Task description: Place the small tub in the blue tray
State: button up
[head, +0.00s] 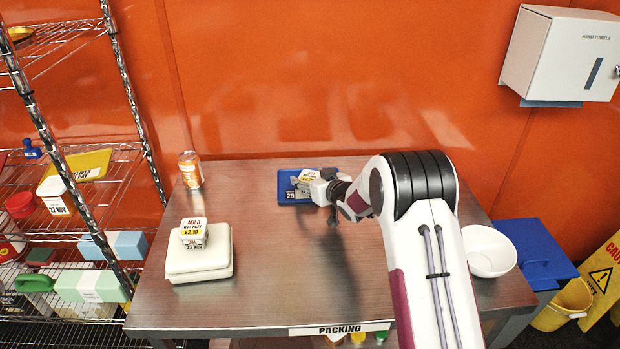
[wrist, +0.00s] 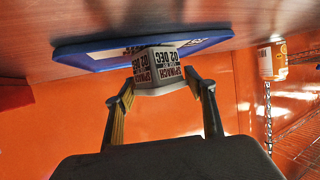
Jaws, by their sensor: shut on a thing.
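A small white tub with a printed label reading SPINACH 02 DEC (wrist: 160,72) is between the two fingers of my gripper (wrist: 163,92) in the wrist view. In the head view my gripper (head: 319,187) is at the right end of the blue tray (head: 285,186), at the back of the table. The held tub (head: 306,178) shows there, partly hidden by the gripper. The blue tray also shows in the wrist view (wrist: 75,55), right against the tub; I cannot tell whether the tub rests on it or hangs just over it.
Another labelled small tub (head: 193,233) stands on a white closed box (head: 199,262) at the table's left. An orange can (head: 190,170) stands at the back left. A white bowl (head: 490,250) is at the right edge. The table (head: 290,260) is clear in the middle.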

jog(key=shift+f, duration=0.1)
jog(key=o, duration=1.2)
jog(key=shift+v, duration=6.1)
jog(key=shift+w, duration=0.1)
